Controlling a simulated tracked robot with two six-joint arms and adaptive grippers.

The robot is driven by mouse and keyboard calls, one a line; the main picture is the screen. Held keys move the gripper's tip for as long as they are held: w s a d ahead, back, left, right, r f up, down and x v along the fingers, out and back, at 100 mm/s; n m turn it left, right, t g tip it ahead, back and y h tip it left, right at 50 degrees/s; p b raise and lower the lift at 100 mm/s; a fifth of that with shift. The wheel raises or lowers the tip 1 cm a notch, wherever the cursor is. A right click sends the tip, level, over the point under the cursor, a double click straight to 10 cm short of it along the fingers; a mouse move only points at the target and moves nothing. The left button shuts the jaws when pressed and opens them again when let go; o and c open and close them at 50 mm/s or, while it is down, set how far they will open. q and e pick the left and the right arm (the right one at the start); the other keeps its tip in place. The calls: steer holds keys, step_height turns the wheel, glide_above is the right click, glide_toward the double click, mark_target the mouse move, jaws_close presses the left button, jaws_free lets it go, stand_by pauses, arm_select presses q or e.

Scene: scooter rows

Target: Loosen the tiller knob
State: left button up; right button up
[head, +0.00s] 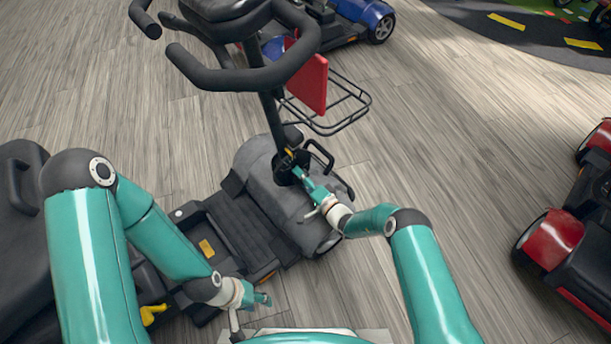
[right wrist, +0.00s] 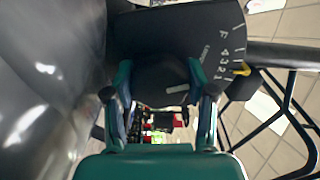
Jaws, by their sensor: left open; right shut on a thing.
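The grey scooter's tiller (head: 268,110) rises from the front body (head: 262,180) and carries a black looped handlebar (head: 245,78). My right gripper (head: 297,168) is at the tiller's base. In the right wrist view its fingers (right wrist: 160,78) are shut on the dark tiller knob (right wrist: 160,72), which is hard to make out against the black plate behind it. That plate (right wrist: 185,32) bears white marks, an F and numbers, with a yellow pointer (right wrist: 241,69) at its right edge. My left gripper (head: 262,299) is open and empty, low beside the scooter's footboard (head: 238,222).
A wire basket (head: 345,118) and red panel (head: 308,75) are by the tiller. A black seat (head: 20,170) is at left, with a yellow lever (head: 152,313) below. A blue scooter (head: 362,14) stands behind, a red one (head: 552,240) at right. Floor between is clear.

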steer(key=shift+s+a+f, duration=0.1)
steer(key=shift+f, duration=0.1)
stand_by(0.3)
steer(key=o, duration=1)
steer(key=shift+c, duration=0.2)
steer(key=shift+o, duration=1)
steer(key=v, duration=1.1)
steer(key=shift+s+d, duration=0.1)
steer(key=shift+d, duration=0.15)
steer(key=shift+s+d, duration=0.1)
steer(key=shift+s, duration=0.15)
